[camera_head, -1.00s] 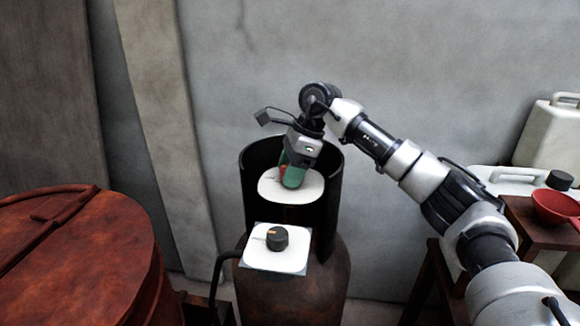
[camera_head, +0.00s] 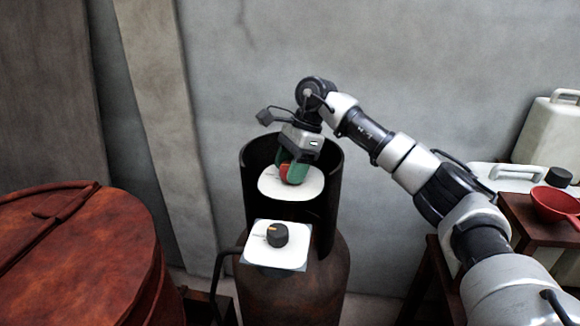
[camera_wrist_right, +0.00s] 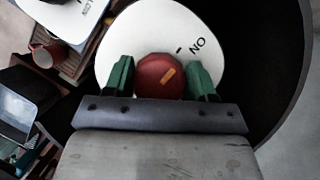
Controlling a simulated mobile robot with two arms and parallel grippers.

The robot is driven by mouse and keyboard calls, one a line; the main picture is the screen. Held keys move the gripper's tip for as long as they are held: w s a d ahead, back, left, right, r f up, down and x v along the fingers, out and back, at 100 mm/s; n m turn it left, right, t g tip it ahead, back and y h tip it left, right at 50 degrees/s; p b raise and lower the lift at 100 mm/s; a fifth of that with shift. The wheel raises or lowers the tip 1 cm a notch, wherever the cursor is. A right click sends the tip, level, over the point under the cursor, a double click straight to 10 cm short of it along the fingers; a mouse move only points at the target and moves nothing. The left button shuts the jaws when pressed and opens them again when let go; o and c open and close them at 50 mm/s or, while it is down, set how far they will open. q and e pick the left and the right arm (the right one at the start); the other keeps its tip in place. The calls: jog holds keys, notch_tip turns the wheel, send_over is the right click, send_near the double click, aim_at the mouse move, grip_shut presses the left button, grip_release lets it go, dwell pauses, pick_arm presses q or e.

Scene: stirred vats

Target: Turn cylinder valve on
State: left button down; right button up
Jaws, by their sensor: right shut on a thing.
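The gas cylinder (camera_head: 292,292) stands upright, rusty brown, with a dark open collar (camera_head: 331,168) around its top. Inside the collar is a round white plate (camera_head: 270,191) with a red valve knob (camera_head: 286,171). My right gripper (camera_head: 292,172), with green fingers, points down into the collar and is shut on the knob. In the right wrist view the knob (camera_wrist_right: 160,84) sits between both fingers, its orange mark slanting up and right. The plate (camera_wrist_right: 150,22) there shows a short black tick and the word "ON" to the knob's upper right. My left gripper is not in view.
A white panel (camera_head: 261,257) with a black dial (camera_head: 277,236) sits in front of the collar. A rusty lidded vat (camera_head: 85,245) is at left. A red bowl (camera_head: 556,206) and white jugs (camera_head: 552,135) stand at right. A grey wall is behind.

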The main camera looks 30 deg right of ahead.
jog(key=o, duration=0.9)
jog(key=shift+o, duration=0.2)
jog(key=shift+r, duration=0.1)
jog(key=b+v, duration=0.1)
jog(key=v, duration=0.9)
jog(key=shift+d+r, duration=0.2)
jog(key=shift+r, duration=0.15)
